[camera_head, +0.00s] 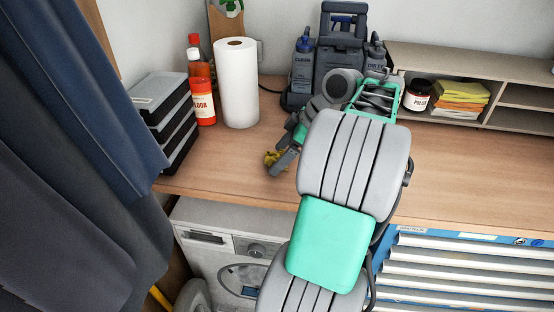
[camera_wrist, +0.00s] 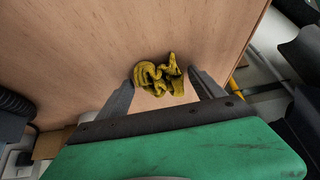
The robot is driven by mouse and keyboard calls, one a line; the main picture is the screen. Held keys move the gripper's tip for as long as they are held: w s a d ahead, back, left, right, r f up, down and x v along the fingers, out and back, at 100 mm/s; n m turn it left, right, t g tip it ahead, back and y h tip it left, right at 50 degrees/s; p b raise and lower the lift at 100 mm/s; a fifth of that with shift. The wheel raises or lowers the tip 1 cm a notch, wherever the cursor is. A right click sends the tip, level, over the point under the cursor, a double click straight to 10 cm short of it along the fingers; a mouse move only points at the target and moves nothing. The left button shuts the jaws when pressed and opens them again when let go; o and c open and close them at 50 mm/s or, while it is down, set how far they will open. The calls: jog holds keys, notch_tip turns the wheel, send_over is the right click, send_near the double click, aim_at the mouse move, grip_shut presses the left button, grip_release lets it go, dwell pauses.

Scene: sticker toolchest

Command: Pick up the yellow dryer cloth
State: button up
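The yellow dryer cloth (camera_wrist: 158,76) lies crumpled on the wooden worktop in the wrist view. It sits between and just past the two fingertips of my gripper (camera_wrist: 163,80). The fingers are spread apart, with wood visible between them and the cloth. In the head view, my gripper (camera_head: 281,160) is low over the worktop near its front edge, and part of the cloth (camera_head: 272,157) shows beside a finger. The rest of the cloth is hidden there by my gripper.
The worktop (camera_head: 230,165) is clear left of my gripper. Behind stand a paper towel roll (camera_head: 239,85), red bottles (camera_head: 201,90), a black organizer (camera_head: 162,112) and a grey caddy (camera_head: 341,50). A shelf (camera_head: 478,66) holds folded cloths (camera_head: 460,97) and a jar (camera_head: 417,96). A washing machine (camera_head: 215,240) is below.

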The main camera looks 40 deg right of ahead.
aim_at(273, 153)
jog(key=c, duration=1.3)
jog(key=shift+r, duration=0.35)
notch_tip(273, 153, up, 2)
jog(key=shift+r+p, duration=0.25)
jog(key=shift+p, duration=0.35)
jog(key=s+a+r+p, duration=0.2)
jog(key=s+r+p, duration=0.1)
jog(key=s, duration=0.1)
jog(key=s+a+r+p, duration=0.2)
jog(key=s+r+p, duration=0.1)
jog(key=s+p, duration=0.1)
jog(key=s+a+r+p, duration=0.2)
jog(key=s+r+p, duration=0.1)
jog(key=s, duration=0.1)
jog(key=shift+s+a+r+p, duration=0.2)
jog(key=shift+s+r+p, duration=0.05)
jog(key=shift+r+p, duration=0.15)
